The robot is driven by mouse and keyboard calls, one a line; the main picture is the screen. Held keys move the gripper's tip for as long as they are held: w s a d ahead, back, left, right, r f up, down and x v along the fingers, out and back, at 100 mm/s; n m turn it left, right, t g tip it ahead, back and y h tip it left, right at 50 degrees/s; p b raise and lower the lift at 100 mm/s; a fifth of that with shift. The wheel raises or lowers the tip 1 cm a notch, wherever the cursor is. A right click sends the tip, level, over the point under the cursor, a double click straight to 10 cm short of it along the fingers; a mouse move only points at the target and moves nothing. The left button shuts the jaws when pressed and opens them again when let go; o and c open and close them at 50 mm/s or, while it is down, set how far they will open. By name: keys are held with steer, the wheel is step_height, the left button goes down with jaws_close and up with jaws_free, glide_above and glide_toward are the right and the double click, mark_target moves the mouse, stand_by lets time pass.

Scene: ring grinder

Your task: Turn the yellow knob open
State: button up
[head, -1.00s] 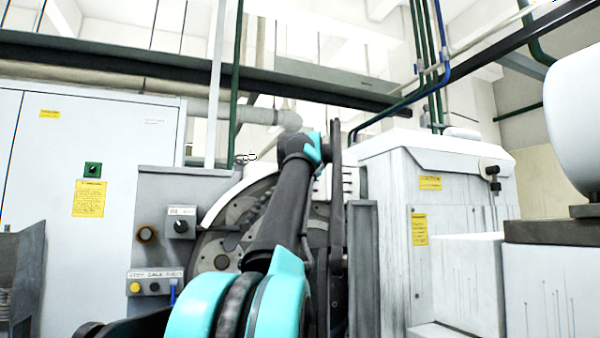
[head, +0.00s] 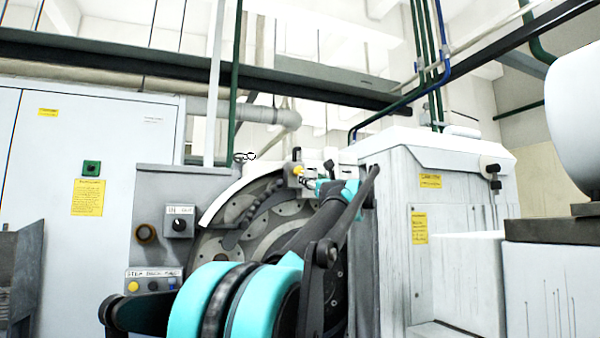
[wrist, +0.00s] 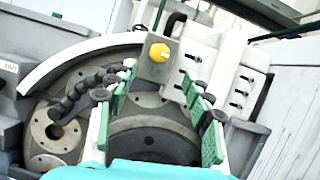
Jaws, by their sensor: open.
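In the head view the yellow knob (head: 298,171) shows at the top of the grinder. My gripper (wrist: 158,76) is open, with a green-padded finger on each side and nothing between them. In the head view my gripper (head: 311,183) is small and partly hidden, close to the right of the knob. I cannot tell whether a finger touches it.
The grinder's round disc (head: 240,215) and pale curved guard (head: 233,194) lie below and left of the knob. A hose of dark segments (wrist: 80,92) crosses the disc. A white cabinet (head: 385,220) stands close on the right. A separate yellow button (head: 133,286) sits on the lower-left panel.

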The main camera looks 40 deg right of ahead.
mark_target(300, 170)
steer(key=x, duration=1.1)
steer(key=shift+w+r, duration=0.1)
steer(key=shift+w, duration=0.1)
steer(key=shift+c, duration=0.2)
steer(key=c, duration=1.1)
steer(key=m+h, duration=0.2)
steer(key=m, duration=0.2)
steer(key=shift+a, duration=0.1)
steer(key=m+g+h, duration=0.1)
steer(key=m, duration=0.2)
steer(key=o, duration=1.1)
steer(key=shift+o, duration=0.2)
